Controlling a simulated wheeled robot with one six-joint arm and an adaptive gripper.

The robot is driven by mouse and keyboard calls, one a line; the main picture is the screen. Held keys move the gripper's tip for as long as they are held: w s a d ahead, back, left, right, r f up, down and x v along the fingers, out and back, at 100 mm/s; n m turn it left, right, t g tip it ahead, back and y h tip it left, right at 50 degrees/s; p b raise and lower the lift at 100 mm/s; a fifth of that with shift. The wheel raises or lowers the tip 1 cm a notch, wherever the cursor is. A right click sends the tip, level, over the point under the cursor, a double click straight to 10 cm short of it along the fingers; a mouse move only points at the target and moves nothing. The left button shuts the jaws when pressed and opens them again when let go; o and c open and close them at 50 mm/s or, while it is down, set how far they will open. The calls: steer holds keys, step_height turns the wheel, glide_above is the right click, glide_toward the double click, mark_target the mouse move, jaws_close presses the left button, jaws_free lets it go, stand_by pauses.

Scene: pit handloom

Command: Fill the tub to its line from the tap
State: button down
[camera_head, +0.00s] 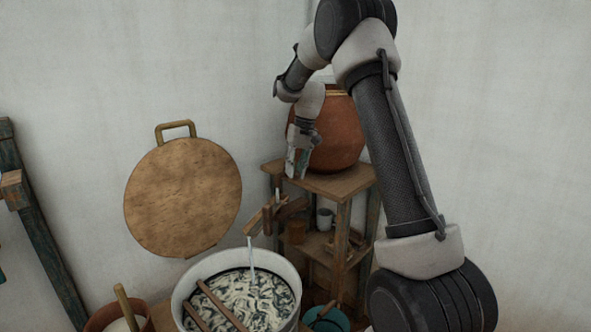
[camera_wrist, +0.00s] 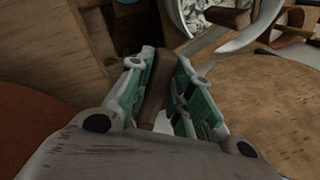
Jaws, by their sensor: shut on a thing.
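The pale tub (camera_head: 182,290) stands at the bottom of the head view, with pale strands in dark liquid and wooden sticks across it. Its rim also shows in the wrist view (camera_wrist: 245,43). I cannot make out the fill line. The wooden tap (camera_head: 268,215) juts out above the tub, and a thin pale stream (camera_head: 250,252) runs from its spout into the tub. My gripper (camera_head: 297,168) is above the tap, by the shelf top. In the wrist view its fingers (camera_wrist: 155,90) are shut on a brown wooden piece (camera_wrist: 157,75), apparently the tap's handle.
A large clay pot (camera_head: 340,130) stands on the wooden shelf (camera_head: 335,183) behind my gripper. A mug (camera_head: 325,218) is on the lower shelf. A round wooden board (camera_head: 183,197) is against the wall. A blue bucket (camera_head: 327,321) and a small brown pot (camera_head: 105,320) flank the tub.

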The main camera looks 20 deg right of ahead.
steer(key=shift+w+d+n+g, duration=0.25)
steer(key=shift+d+n, duration=0.7)
steer(key=shift+n, duration=0.45)
steer(key=shift+w+d+n+g, duration=0.15)
steer(key=shift+d+n+g, duration=0.1)
steer(key=shift+d+n, duration=0.9)
steer(key=shift+a+n, duration=0.25)
steer(key=c, duration=1.3)
jaws_free()
steer(key=v, duration=1.2)
steer(key=shift+w, duration=0.1)
